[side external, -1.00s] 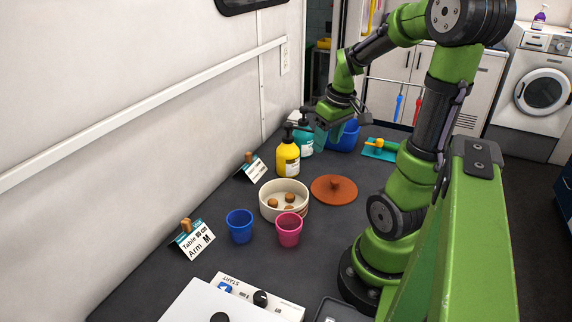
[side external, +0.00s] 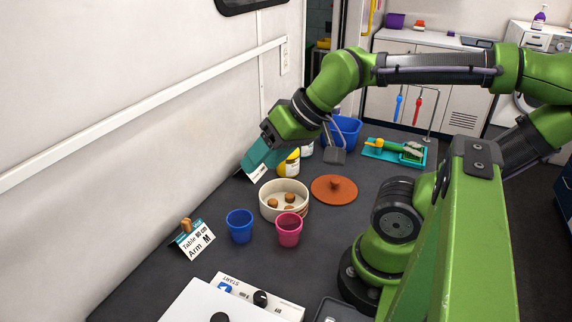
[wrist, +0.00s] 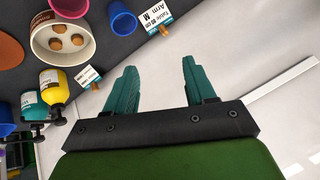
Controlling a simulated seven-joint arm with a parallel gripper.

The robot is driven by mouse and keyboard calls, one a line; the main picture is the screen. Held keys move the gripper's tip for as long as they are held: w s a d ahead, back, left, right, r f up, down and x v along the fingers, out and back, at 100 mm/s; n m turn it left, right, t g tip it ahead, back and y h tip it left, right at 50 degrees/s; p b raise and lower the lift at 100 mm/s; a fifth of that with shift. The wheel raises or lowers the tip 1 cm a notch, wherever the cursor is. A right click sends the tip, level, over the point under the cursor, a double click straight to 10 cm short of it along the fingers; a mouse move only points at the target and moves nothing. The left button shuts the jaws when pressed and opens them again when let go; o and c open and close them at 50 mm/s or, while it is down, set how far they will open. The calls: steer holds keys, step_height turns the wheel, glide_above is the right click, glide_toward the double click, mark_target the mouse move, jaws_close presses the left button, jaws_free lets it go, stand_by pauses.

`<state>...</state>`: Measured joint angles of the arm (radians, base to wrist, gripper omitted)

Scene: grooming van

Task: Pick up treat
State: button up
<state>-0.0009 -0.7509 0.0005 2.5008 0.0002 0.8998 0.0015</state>
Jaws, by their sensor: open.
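Several round brown treats (side external: 290,197) lie in a cream bowl (side external: 268,210) on the dark table. In the wrist view the treats (wrist: 57,43) and the bowl (wrist: 38,44) show at the upper left. My gripper (side external: 254,164) has teal fingers and is raised above the table, behind the bowl and near the wall. In the wrist view its fingers (wrist: 156,80) are spread apart with nothing between them. The gripper partly hides a yellow pump bottle (side external: 290,167).
A blue cup (side external: 239,226) and a pink cup (side external: 289,230) stand in front of the bowl. A brown lid (side external: 334,189) lies to its right. Label cards (side external: 194,239) stand near the wall. A blue bucket (side external: 346,132) and a teal tray (side external: 393,151) are at the back.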

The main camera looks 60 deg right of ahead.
steer(key=shift+c, duration=0.5)
steer(key=shift+c, duration=1.3)
steer(key=n+g+h, duration=0.2)
steer(key=g, duration=0.7)
glide_above(288, 208)
steer(key=f, duration=1.7)
steer(key=shift+w+d+f, duration=0.2)
steer(key=shift+w, duration=0.05)
steer(key=shift+s+a+f, duration=0.1)
steer(key=shift+s+f, duration=0.05)
steer(key=shift+f, duration=1.4)
steer(key=shift+s+a+f, duration=0.1)
steer(key=shift+f, duration=1.45)
